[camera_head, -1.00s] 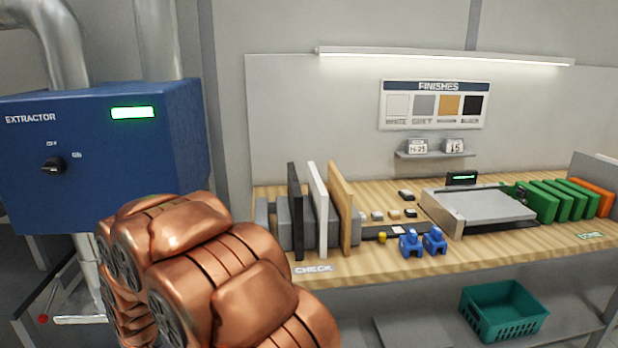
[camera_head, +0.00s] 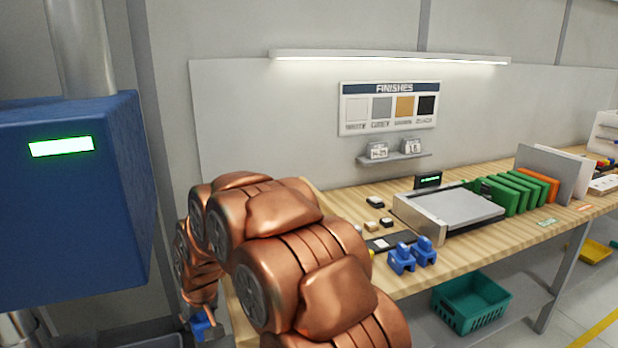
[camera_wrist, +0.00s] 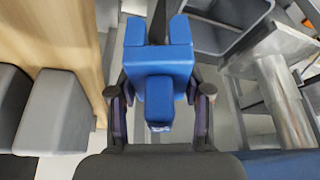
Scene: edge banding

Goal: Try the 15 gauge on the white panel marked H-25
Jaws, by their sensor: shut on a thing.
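My gripper (camera_wrist: 160,88) is shut on a blue gauge (camera_wrist: 158,58) in the wrist view. The head view shows this gauge (camera_head: 203,326) low at the left, beside the bench's left end. Its number is not readable. Two other blue gauges (camera_head: 402,258) (camera_head: 426,251) stand on the bench. The white panel at the CHECK label is hidden behind my copper arm in the head view. Two small cards, H-25 (camera_head: 378,151) and 15 (camera_head: 411,147), stand on the wall shelf.
Grey blocks (camera_wrist: 58,112) sit on the wooden bench (camera_wrist: 88,40) at the left of the wrist view. A grey bin (camera_wrist: 225,45) is at upper right there. The blue extractor (camera_head: 70,210) stands left of the bench. Green panels (camera_head: 500,195) and a teal basket (camera_head: 470,302) are to the right.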

